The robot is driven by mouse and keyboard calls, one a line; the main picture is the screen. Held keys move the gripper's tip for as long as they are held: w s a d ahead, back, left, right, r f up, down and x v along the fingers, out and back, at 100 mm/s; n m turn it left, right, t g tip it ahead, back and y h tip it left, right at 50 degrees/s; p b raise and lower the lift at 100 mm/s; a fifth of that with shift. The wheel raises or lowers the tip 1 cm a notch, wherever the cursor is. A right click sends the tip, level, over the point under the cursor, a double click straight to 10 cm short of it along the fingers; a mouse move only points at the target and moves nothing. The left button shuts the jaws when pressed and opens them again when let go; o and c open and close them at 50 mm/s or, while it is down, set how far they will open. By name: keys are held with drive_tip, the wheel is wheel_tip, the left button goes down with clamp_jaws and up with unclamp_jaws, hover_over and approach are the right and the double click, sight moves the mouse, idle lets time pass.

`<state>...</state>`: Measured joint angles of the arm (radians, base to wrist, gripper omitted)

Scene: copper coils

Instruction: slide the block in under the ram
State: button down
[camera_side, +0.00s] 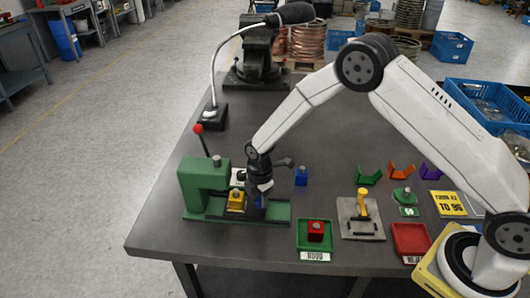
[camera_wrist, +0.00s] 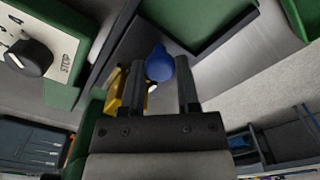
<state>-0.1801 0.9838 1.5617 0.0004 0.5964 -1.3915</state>
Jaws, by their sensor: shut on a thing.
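The green press (camera_side: 203,180) stands at the left front of the table, with a red-balled lever (camera_side: 198,129) above it. A yellow block (camera_side: 236,201) with a grey top sits on the press's green base (camera_side: 278,212), just right of the press body. It shows partly behind a finger in the wrist view (camera_wrist: 116,90). My gripper (camera_side: 260,200) is low over the base, right beside the yellow block. In the wrist view its fingers (camera_wrist: 160,72) are shut on a rounded blue knob (camera_wrist: 158,62). The ram's underside cannot be made out.
A blue block (camera_side: 301,177) stands behind the base on the right. A green tray (camera_side: 303,246) holding a red block, a grey plate with a yellow handle (camera_side: 362,208) and a red tray (camera_side: 411,239) lie to the right. The lamp foot (camera_side: 211,117) stands behind the press.

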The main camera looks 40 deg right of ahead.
drive_tip(key=shift+w+a, duration=0.15)
drive_tip(key=shift+w, duration=0.1)
drive_tip(key=shift+c, duration=1.7)
unclamp_jaws()
drive_tip(key=shift+s, duration=0.1)
drive_tip(key=shift+r, duration=0.15)
drive_tip(key=shift+r, duration=3.8)
